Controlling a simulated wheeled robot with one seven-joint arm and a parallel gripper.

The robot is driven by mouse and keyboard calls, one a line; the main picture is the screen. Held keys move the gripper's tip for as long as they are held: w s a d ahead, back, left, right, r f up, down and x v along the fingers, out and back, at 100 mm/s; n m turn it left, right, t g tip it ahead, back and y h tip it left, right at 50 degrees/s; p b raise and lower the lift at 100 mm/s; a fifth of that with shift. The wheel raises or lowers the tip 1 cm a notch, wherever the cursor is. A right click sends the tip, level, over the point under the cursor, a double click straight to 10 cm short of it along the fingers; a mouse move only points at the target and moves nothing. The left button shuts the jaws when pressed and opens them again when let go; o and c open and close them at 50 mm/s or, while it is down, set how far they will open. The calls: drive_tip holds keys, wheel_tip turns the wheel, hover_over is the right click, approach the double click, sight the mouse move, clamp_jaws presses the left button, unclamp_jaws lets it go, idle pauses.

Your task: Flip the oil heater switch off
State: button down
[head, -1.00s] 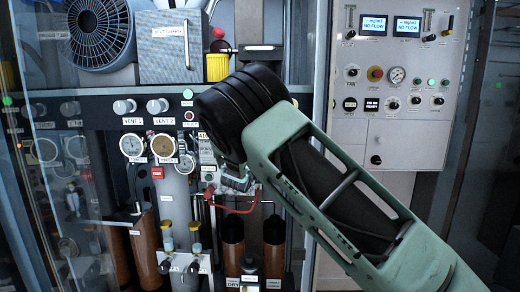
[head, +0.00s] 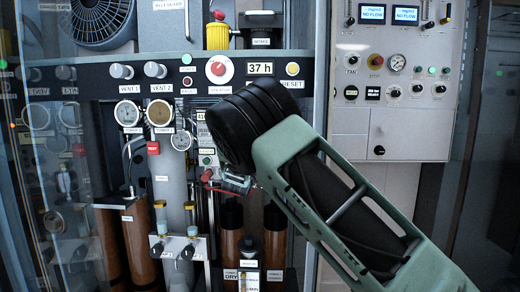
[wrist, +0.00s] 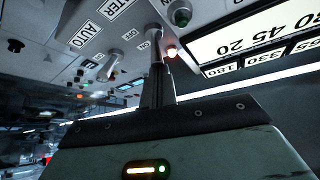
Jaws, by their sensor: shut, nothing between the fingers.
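My gripper (head: 236,184) is at a narrow vertical control strip (head: 206,152) in the head view, and my wrist hides part of that strip. In the wrist view my gripper's fingers (wrist: 153,32) are shut together and empty, with their tips close to the panel among small ON-type labels. I cannot tell whether they touch it. A small toggle (wrist: 112,62) sticks out left of the fingers, below the AUTO label (wrist: 83,36). An orange lamp (wrist: 171,52) glows just right of the fingers. I cannot read which switch is the oil heater's, nor its position.
A green button (wrist: 180,16) and a white scale display (wrist: 255,40) lie right of the fingers. A grey control panel (head: 392,124) stands at right.

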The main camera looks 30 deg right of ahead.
wheel_tip(320, 180, down, 2)
drive_tip(key=h+b, duration=0.1)
drive_tip(key=b, duration=0.2)
drive_tip(key=m+h+b, duration=0.1)
drive_tip(key=b, duration=0.3)
drive_tip(key=shift+f+m+h, duration=0.25)
drive_tip(key=shift+m+h, duration=0.05)
drive_tip(key=shift+w+f+b, duration=0.1)
drive_tip(key=shift+f+b, duration=0.1)
drive_tip(key=shift+b, duration=0.75)
drive_tip(key=shift+f, duration=0.2)
drive_tip(key=shift+d+t, duration=0.1)
drive_tip(key=shift+t, duration=0.3)
